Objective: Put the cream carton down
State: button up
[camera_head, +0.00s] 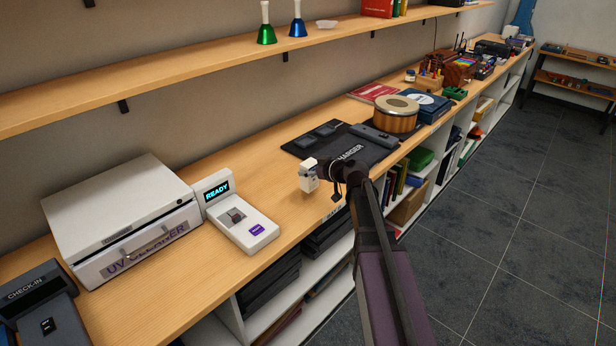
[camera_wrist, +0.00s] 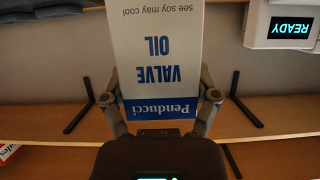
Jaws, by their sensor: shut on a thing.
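The cream carton (camera_wrist: 155,45) has blue "VALVE OIL" lettering and a blue "Penducci" band, and appears upside down in the wrist view. My gripper (camera_wrist: 160,100) is shut on it, with a finger against each side near the blue band. In the head view the small pale carton (camera_head: 308,180) is at the end of my gripper (camera_head: 316,171), over the wooden counter (camera_head: 290,210) near its front edge. I cannot tell whether its lower end touches the wood. My gripper hides part of it.
A white device reading "READY" (camera_head: 258,232) and a UV box (camera_head: 120,215) stand to the left. Bare wood lies between the READY device and the mat.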

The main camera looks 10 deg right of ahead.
jog(key=shift+w, duration=0.15)
jog(key=shift+w, duration=0.25)
jog(key=shift+w+a+f+b, duration=0.1)
jog(key=shift+w+f+b, duration=0.2)
jog(key=shift+f+b, duration=1.5)
jog(key=shift+b, duration=0.05)
jog(key=shift+f, duration=0.2)
jog(key=o, duration=1)
jog(key=shift+r, duration=0.2)
